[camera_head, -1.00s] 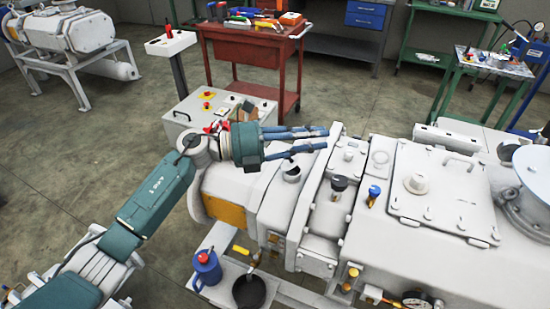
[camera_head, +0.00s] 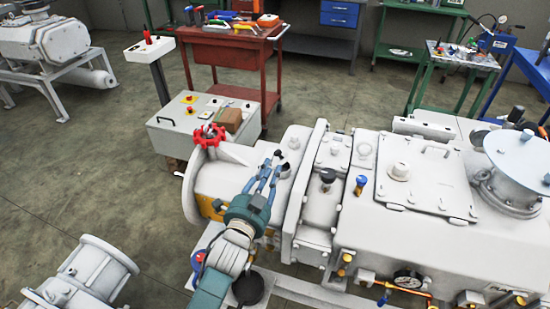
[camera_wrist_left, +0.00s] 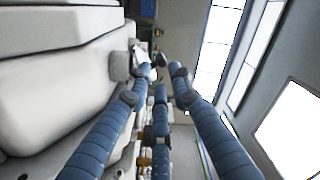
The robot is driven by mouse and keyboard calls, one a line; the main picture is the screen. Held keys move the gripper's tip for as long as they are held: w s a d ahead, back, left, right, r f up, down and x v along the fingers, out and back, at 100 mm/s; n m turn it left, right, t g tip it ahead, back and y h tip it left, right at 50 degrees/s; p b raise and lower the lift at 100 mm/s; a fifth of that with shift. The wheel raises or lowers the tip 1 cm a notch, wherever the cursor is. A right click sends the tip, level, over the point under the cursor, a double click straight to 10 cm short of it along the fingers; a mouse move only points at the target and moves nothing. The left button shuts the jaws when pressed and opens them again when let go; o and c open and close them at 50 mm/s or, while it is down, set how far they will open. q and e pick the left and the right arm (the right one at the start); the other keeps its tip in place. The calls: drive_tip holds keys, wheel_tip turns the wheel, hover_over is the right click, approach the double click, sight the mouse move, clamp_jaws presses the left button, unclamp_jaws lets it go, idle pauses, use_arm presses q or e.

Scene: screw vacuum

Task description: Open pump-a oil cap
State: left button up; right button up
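A large white pump (camera_head: 400,232) fills the right half of the head view. A black knob-like cap (camera_head: 327,176) stands upright on its middle block, with a blue fitting (camera_head: 361,184) to its right. An open-looking port (camera_head: 285,168) sits further left on the pump. I cannot tell which of these is the oil cap. My left gripper (camera_head: 268,168) is over the pump's left section beside the port, its blue fingers pointing away. In the left wrist view the fingers (camera_wrist_left: 160,78) are spread, with nothing clearly held. My right gripper is not in view.
A red handwheel (camera_head: 208,136) stands at the pump's left end. A dark pan (camera_head: 248,289) is below my left wrist. A grey control box (camera_head: 190,122) and a red tool cart (camera_head: 225,55) stand behind.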

sight(275, 166)
use_arm(q)
drive_tip(key=x, duration=0.5)
drive_tip(key=shift+w+d, duration=0.1)
drive_tip(key=shift+w, duration=0.05)
